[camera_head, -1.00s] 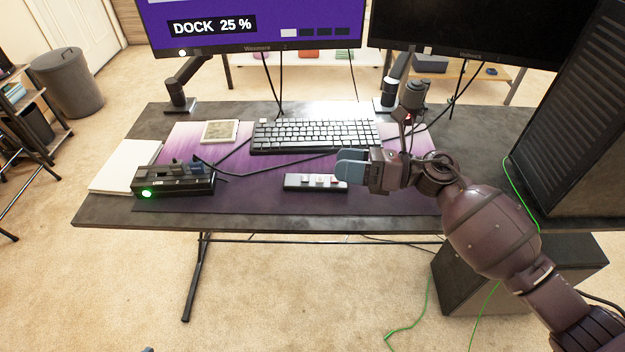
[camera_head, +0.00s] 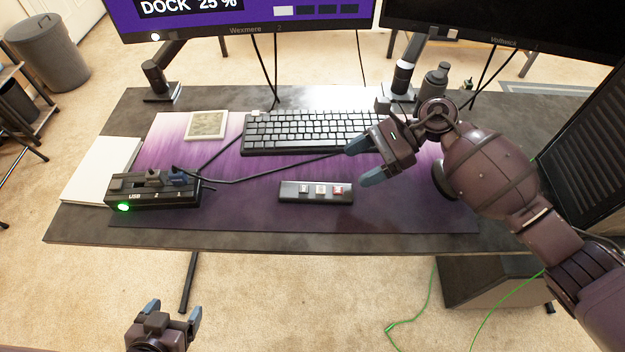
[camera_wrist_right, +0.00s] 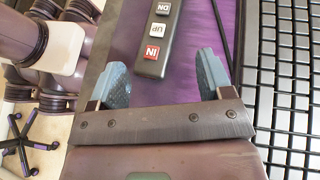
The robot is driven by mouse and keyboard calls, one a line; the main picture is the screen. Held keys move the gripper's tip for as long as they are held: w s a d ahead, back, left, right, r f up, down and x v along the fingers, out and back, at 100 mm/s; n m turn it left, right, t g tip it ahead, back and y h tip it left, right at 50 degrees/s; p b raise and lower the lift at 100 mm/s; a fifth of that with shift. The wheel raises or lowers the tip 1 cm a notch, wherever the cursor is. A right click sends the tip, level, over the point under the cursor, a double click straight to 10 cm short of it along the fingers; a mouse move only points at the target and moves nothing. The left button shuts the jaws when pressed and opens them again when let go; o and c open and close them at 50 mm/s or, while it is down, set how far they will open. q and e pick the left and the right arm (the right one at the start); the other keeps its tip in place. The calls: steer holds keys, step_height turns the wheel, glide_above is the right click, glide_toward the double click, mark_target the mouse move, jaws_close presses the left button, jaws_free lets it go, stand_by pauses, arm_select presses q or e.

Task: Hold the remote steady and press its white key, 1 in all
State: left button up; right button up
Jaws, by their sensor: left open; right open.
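The remote (camera_head: 316,199) is a dark bar lying on the purple desk mat, with three keys in a row. In the right wrist view the remote (camera_wrist_right: 150,67) shows a red IN key (camera_wrist_right: 152,51), a white UP key (camera_wrist_right: 157,30) and a paler grey DN key (camera_wrist_right: 162,8). The white key (camera_head: 321,189) is the middle one. My right gripper (camera_head: 359,164) is open and empty, just right of the remote's red-key end, with its fingers either side of that end in the wrist view. My left gripper (camera_head: 174,312) is open and empty, low in front of the desk.
A USB dock (camera_head: 150,195) with a green light and cables sits at the mat's left. A keyboard (camera_head: 310,132) lies behind the remote. A white notepad (camera_head: 100,170) lies far left. Monitors stand at the back, and a dark tower (camera_head: 590,150) at right. The mat around the remote is clear.

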mark_target(317, 189)
steer(key=shift+s+a+f, duration=0.15)
steer(key=shift+s+a, duration=0.05)
steer(key=shift+a, duration=0.2)
steer(key=x, duration=0.7)
steer(key=shift+a+f+b, duration=0.25)
steer(key=shift+b, duration=0.05)
steer(key=shift+s+a+f, duration=0.15)
steer(key=shift+s+a, duration=0.05)
steer(key=shift+a, duration=0.15)
steer(key=shift+a+f, duration=0.1)
steer(key=shift+a, duration=0.05)
steer(key=shift+s, duration=0.1)
steer(key=shift+c, duration=0.4)
